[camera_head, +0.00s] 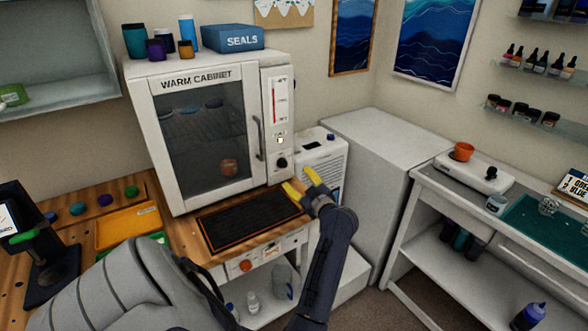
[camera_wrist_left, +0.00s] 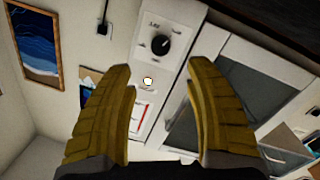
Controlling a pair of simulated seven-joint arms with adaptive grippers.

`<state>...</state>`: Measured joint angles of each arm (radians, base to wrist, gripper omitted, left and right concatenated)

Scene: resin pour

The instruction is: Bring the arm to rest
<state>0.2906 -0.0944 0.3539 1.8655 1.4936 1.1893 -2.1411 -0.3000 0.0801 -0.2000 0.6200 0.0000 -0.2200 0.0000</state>
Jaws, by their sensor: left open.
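My left gripper (camera_head: 298,180) has yellow fingers and is open and empty. It is in front of the lower right of the white warm cabinet (camera_head: 190,82), below the control strip. In the left wrist view the open fingers (camera_wrist_left: 160,68) frame the cabinet's black knob (camera_wrist_left: 160,44) and a small lit button (camera_wrist_left: 147,81), with nothing between the fingertips. The cabinet's glass door (camera_head: 200,140) looks shut, with an orange item (camera_head: 229,167) visible inside. My right gripper is not in view.
A black mat (camera_head: 250,219) lies on the wooden bench before the cabinet. A yellow tray (camera_head: 128,228) and several small jars are at the left. A blue SEALS box (camera_head: 221,38) and cups stand on the cabinet. A white side cart (camera_head: 500,250) is at the right.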

